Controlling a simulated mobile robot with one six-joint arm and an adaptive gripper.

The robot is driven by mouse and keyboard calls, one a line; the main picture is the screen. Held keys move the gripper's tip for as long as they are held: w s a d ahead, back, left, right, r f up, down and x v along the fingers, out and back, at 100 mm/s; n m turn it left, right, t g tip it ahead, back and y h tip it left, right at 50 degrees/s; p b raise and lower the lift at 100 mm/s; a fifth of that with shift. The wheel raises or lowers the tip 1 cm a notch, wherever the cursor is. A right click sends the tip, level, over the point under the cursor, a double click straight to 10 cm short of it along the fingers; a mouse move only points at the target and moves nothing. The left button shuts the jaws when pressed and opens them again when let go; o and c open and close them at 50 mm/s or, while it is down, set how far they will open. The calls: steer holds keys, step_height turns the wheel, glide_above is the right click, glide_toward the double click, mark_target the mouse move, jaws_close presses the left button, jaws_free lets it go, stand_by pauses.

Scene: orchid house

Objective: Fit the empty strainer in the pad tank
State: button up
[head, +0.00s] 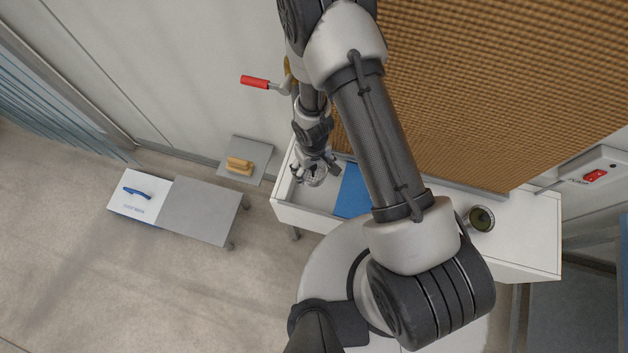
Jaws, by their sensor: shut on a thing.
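The pad tank (290,214) is the long white trough below the brown pad. Its left part is open at the top. My gripper (315,168) is over this open part, pointing down, and is shut on a small grey round thing that looks like the strainer (315,181). The gripper's fingers partly hide it, and I cannot tell whether it touches the tank floor or hangs above it.
A blue panel (352,192) lies right of the gripper. A red-handled lever (255,82) sticks out from the wall. A low table (208,210) holds a white sheet with a blue tool (137,192). A wooden brush (239,165) lies on a grey plate. A red switch (595,175) is far right.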

mark_target(313, 173)
step_height(313, 173, down, 15)
steer(key=b, duration=1.4)
steer(key=shift+w+f, duration=0.15)
steer(key=shift+f, duration=0.15)
steer(key=o, duration=1.1)
steer(key=shift+c, duration=0.2)
step_height(313, 173, up, 12)
steer(key=p, duration=1.2)
steer(key=shift+r, duration=0.2)
